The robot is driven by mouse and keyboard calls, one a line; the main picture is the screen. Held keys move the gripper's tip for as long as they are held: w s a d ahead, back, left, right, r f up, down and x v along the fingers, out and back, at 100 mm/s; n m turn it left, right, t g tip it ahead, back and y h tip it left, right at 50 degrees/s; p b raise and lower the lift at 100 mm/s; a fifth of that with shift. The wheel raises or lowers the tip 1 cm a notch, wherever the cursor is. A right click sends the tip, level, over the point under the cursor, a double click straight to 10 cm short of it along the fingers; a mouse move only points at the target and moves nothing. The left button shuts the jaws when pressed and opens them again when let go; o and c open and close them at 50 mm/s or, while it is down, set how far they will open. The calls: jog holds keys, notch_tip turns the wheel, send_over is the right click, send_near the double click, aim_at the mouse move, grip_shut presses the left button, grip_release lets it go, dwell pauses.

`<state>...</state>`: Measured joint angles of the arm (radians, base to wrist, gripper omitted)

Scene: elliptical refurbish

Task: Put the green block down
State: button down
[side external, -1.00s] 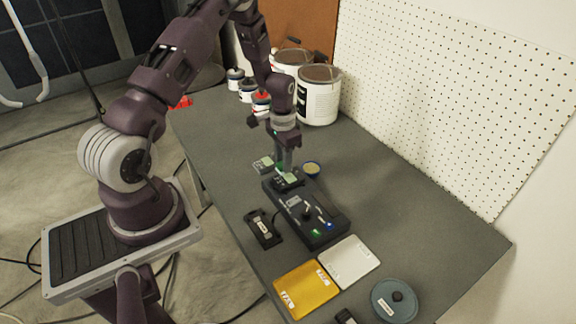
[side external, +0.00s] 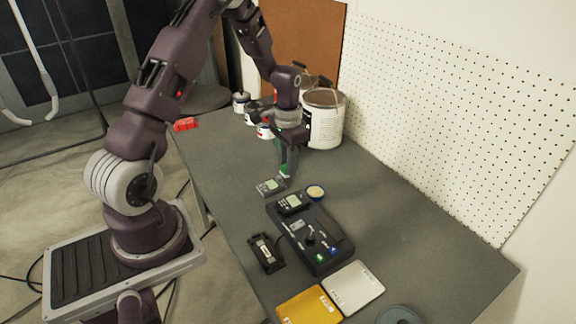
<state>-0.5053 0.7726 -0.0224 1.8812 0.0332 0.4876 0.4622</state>
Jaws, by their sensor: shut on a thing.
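The green block (side external: 284,173) is a small green shape at the tips of my gripper (side external: 287,171), partly hidden by the fingers. My gripper points down, shut on the block. It is just behind a small grey device with a pale screen (side external: 270,187) on the grey table. I cannot tell whether the block touches the table.
A black console (side external: 312,240) with a handheld meter (side external: 292,203) stands in front. A round yellow-topped tin (side external: 316,192) is to the right. Paint cans (side external: 323,120) stand behind. A dark box (side external: 266,252), white tray (side external: 354,287) and yellow tray (side external: 308,306) lie nearer. The right side is clear.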

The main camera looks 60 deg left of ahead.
dwell(0.3)
send_over(297, 179)
notch_tip(297, 179, down, 4)
jog(key=f, duration=0.1)
notch_tip(297, 179, down, 9)
jog(key=shift+f, duration=0.1)
jog(key=shift+f, duration=0.1)
jog(key=c, duration=1.1)
grip_release()
jog(key=shift+c, duration=0.2)
